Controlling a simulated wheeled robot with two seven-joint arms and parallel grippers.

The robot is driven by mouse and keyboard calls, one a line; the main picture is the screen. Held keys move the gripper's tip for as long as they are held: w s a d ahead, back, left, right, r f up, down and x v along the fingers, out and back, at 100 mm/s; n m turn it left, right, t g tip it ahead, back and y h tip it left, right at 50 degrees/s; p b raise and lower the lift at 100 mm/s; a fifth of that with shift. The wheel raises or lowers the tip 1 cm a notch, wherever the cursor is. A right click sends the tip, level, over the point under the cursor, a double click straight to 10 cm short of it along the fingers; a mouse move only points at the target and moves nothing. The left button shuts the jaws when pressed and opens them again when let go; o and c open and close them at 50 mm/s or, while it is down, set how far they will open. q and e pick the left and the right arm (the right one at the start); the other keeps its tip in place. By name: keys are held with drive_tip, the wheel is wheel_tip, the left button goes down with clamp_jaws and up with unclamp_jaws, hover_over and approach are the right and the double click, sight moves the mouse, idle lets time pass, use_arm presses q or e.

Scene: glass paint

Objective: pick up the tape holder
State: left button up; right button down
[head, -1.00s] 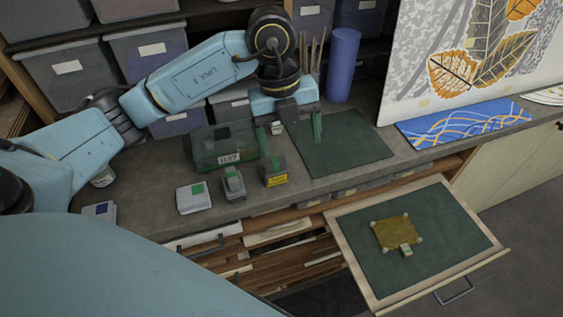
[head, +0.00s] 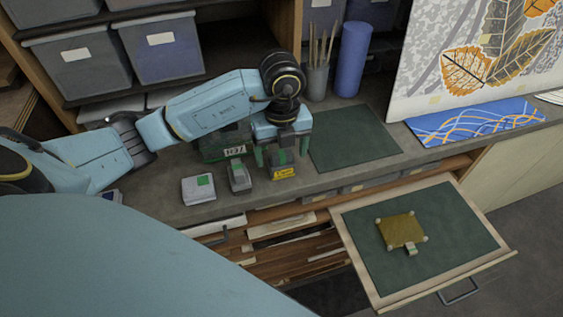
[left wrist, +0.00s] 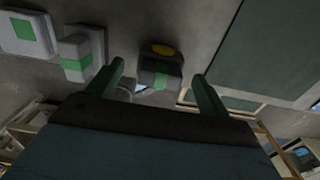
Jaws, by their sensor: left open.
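A dark grey block with a green band and a yellow label (head: 284,172), which I take for the tape holder, stands on the grey worktop near its front edge. In the left wrist view it (left wrist: 160,67) shows between the fingers. My left gripper (head: 281,152) is open, pointing down, with one green finger to each side of this block. I cannot tell if either finger touches it. The block's upper back part is hidden by the gripper in the head view. My right gripper is not in view.
Left of the block stand a small grey device (head: 239,178) and a pale box with a green square (head: 198,189). A green labelled case (head: 222,145) is close behind. A green mat (head: 352,138) lies to the right. An open drawer (head: 365,272) juts out in front.

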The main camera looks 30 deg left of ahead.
sight(281, 153)
use_arm(q)
drive_tip(key=shift+f, duration=1.45)
drive_tip(key=c, duration=1.1)
drive_tip(key=shift+r, duration=0.1)
wheel_tip(281, 153, up, 10)
drive_tip(key=o, duration=0.4)
drive_tip(key=shift+c, duration=1.3)
